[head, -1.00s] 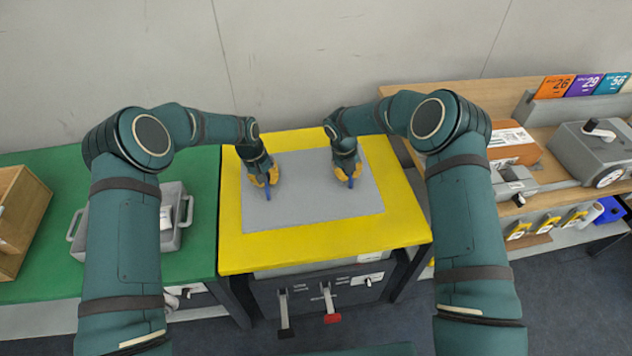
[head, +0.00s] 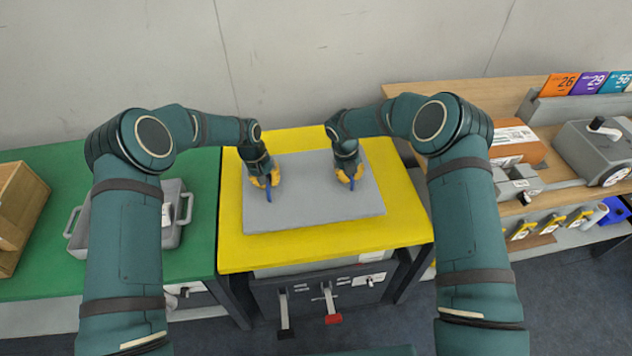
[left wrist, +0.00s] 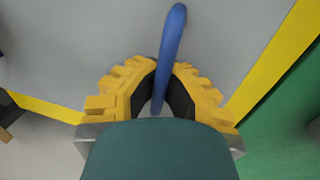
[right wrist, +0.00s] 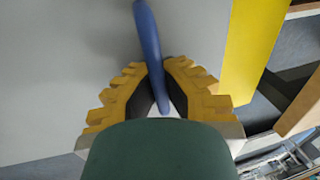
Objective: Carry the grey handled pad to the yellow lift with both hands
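The grey pad (head: 312,205) is flat and level over the yellow lift top (head: 400,220), with yellow showing all around it. I cannot tell whether it rests on the lift or hangs just above it. Its two blue handles stand up from the pad. My left gripper (head: 265,181) is shut on the left blue handle (left wrist: 172,40), which runs between its yellow fingers in the left wrist view. My right gripper (head: 349,177) is shut on the right blue handle (right wrist: 149,38), seen between its fingers in the right wrist view.
A green table (head: 40,170) at the left holds a grey handled tray (head: 178,238) and a wooden box (head: 18,225). A wooden bench (head: 430,95) at the right carries a grey machine (head: 590,150) and a brown box (head: 515,150). Levers (head: 329,305) hang below the lift top.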

